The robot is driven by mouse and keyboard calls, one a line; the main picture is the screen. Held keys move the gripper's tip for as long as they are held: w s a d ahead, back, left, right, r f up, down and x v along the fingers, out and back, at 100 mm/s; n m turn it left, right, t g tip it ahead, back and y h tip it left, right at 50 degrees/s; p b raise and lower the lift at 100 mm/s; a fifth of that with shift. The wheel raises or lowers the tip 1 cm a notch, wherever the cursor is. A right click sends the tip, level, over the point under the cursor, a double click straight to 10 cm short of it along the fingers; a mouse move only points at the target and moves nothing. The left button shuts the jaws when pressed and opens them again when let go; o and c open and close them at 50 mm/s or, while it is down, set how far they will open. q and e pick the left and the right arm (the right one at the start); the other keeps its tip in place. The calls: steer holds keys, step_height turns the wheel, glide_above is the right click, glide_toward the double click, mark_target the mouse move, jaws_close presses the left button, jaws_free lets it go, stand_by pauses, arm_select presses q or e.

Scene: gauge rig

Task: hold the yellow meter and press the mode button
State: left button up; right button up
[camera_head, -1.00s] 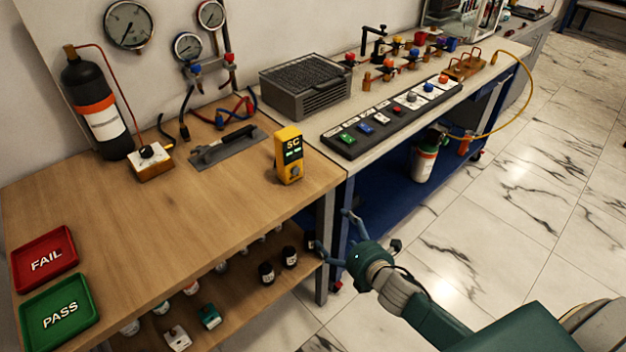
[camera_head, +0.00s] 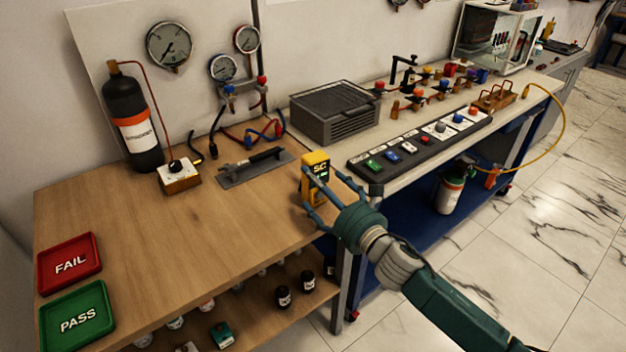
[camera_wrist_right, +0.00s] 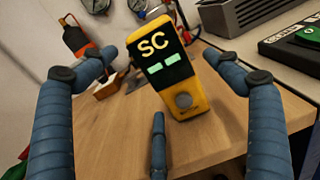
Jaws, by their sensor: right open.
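The yellow meter (camera_head: 316,170) stands upright near the right front corner of the wooden table (camera_head: 150,230). In the right wrist view the meter (camera_wrist_right: 190,88) faces me, with "SC" and two lit green bars on a black face. Its round grey button (camera_wrist_right: 183,100) is low on the front. My right gripper (camera_head: 322,196) is at the meter, its blue fingers open; in the head view they overlap the meter's lower part. In the right wrist view the open fingers (camera_wrist_right: 158,120) frame the meter on either side, and I see no contact. My left gripper is not in view.
Red FAIL (camera_head: 40,276) and green PASS (camera_head: 48,340) trays lie at the left. A flat dark tool (camera_head: 250,168) lies behind the meter. A grey box (camera_head: 335,112) and a button strip (camera_head: 355,166) are on the bench at right. The table's middle is clear.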

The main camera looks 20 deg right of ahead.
steer(key=shift+x, duration=1.8)
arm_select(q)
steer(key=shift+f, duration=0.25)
arm_select(e)
steer(key=c, duration=1.5)
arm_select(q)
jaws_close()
arm_select(e)
steer(key=shift+o, duration=0.2)
